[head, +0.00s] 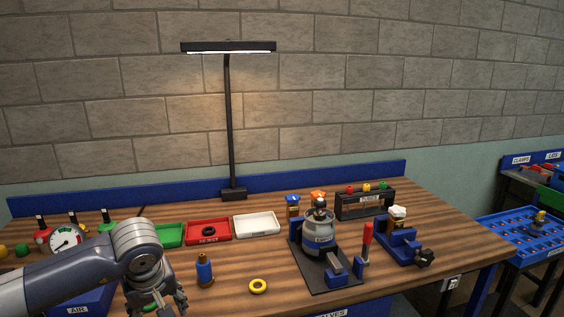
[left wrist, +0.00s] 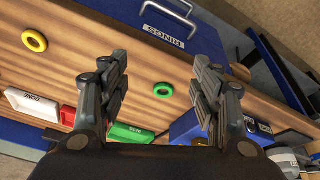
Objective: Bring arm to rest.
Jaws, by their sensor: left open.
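My left arm (head: 75,277) comes in from the left over the front of the wooden bench. My left gripper (head: 165,305) points down near the bench's front edge. In the left wrist view its two fingers (left wrist: 163,75) are spread apart with nothing held. A green ring (left wrist: 163,89) lies on the bench and shows between the fingers, apart from both. In the head view the gripper mostly hides this ring. My right arm and gripper are not in view.
Green (head: 170,243), red (head: 209,240) and white (head: 257,234) trays lie behind. A gauge (head: 66,239) stands left. A lamp (head: 229,130) rises at the back. A fixture with canister (head: 320,240) stands right.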

